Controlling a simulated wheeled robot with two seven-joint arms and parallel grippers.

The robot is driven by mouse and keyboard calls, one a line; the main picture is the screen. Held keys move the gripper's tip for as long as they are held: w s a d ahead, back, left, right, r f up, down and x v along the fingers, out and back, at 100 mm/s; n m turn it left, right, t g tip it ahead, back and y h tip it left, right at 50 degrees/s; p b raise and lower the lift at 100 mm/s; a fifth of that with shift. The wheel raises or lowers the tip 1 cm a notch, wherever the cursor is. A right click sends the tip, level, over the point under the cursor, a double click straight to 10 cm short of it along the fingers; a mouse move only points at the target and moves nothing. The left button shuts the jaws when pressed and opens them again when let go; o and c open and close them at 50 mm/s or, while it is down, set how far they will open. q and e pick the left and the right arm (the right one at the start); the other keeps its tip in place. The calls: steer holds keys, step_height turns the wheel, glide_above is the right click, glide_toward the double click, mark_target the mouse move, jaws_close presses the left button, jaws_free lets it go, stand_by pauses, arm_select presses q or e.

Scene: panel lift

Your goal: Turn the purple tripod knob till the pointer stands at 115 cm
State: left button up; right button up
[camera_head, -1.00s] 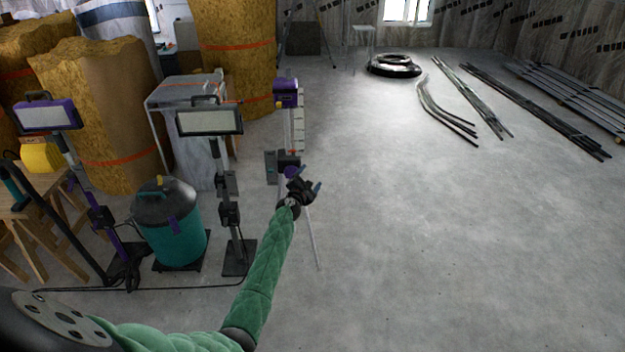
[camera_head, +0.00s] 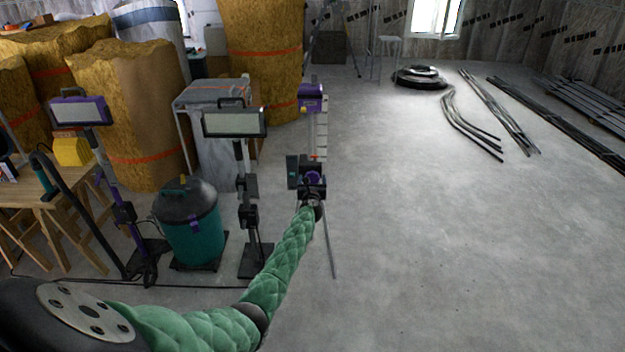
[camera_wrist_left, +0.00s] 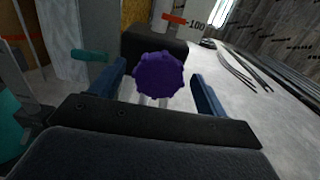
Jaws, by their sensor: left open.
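The purple tripod knob (camera_wrist_left: 160,75) has a scalloped edge and faces me in the left wrist view. It also shows in the head view (camera_head: 313,177). My left gripper (camera_wrist_left: 158,90) is open, its blue fingers to either side of the knob with gaps on both sides. In the head view the left gripper (camera_head: 313,190) is in front of the knob and partly hides it. A red pointer (camera_wrist_left: 174,18) sits at the scale (camera_wrist_left: 203,10), near the 100 mark. The tripod's purple head (camera_head: 312,92) stands above the scale strip. My right gripper is not in view.
A teal handle (camera_wrist_left: 90,56) sticks out left of the knob. Left of the tripod stand a work lamp (camera_head: 234,123), a teal vacuum (camera_head: 190,225) and another lamp (camera_head: 80,110). Open concrete floor lies to the right, with long bars (camera_head: 500,110) further back.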

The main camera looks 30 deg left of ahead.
arm_select(q)
steer(key=shift+x, duration=1.15)
steer(key=c, duration=1)
steer(key=shift+m, duration=0.3)
